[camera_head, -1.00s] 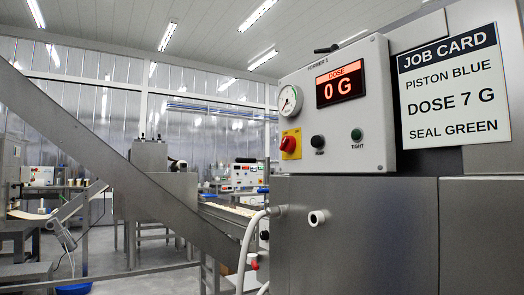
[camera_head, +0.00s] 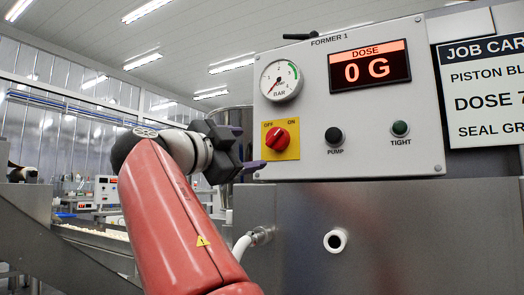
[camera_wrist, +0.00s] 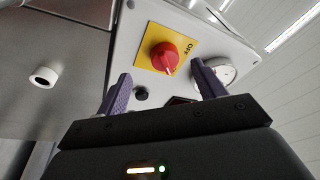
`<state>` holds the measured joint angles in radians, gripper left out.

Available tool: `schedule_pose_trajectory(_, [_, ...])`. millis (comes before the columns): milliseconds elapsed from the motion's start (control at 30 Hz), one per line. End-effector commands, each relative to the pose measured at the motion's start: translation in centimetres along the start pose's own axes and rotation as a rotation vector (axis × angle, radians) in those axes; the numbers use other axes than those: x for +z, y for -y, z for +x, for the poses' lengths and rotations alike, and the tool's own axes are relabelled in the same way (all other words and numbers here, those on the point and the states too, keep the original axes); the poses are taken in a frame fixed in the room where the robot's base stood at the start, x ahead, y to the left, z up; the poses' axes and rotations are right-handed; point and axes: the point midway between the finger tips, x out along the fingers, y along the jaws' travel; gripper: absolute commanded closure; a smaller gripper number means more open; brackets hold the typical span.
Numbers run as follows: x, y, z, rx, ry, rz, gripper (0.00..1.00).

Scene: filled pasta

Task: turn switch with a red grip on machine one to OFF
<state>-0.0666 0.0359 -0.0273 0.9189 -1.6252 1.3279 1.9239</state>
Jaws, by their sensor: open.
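The switch (camera_head: 281,139) has a red grip on a yellow plate marked OFF at upper left and ON at upper right. It is on the grey panel (camera_head: 430,107) labelled FORMER 1. The grip appears tilted toward the ON side. My gripper (camera_head: 249,149) is open and empty, just left of the switch and apart from it in the head view. In the wrist view the red grip (camera_wrist: 166,57) appears between and beyond the two purple fingers; the ON label is hidden there.
A pressure gauge (camera_head: 281,81) is above the switch, with a black PUMP button (camera_head: 334,136) and green TIGHT button (camera_head: 400,128) to its right. The dose display (camera_head: 369,69) reads 0 G. A white port (camera_head: 335,240) sticks out below.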

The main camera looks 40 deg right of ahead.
Motion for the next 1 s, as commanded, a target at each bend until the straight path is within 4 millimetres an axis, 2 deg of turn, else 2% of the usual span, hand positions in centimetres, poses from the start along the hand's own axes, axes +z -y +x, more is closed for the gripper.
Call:
schedule_pose_trajectory(167, [-1.2, 0.7, 1.1, -0.006, -0.051, 0.063, 0.31])
schedule_pose_trajectory(400, [-1.5, 0.8, 5.0, -0.005, -0.050, 0.060, 0.31])
schedule_pose_trajectory(600, [-1.5, 0.7, 7.3, -0.006, -0.048, 0.061, 0.31])
schedule_pose_trajectory(967, [-1.4, 0.6, 7.8, -0.007, -0.045, 0.061, 0.31])
schedule_pose_trajectory(1000, [-1.4, 0.6, 7.8, -0.007, -0.045, 0.061, 0.36])
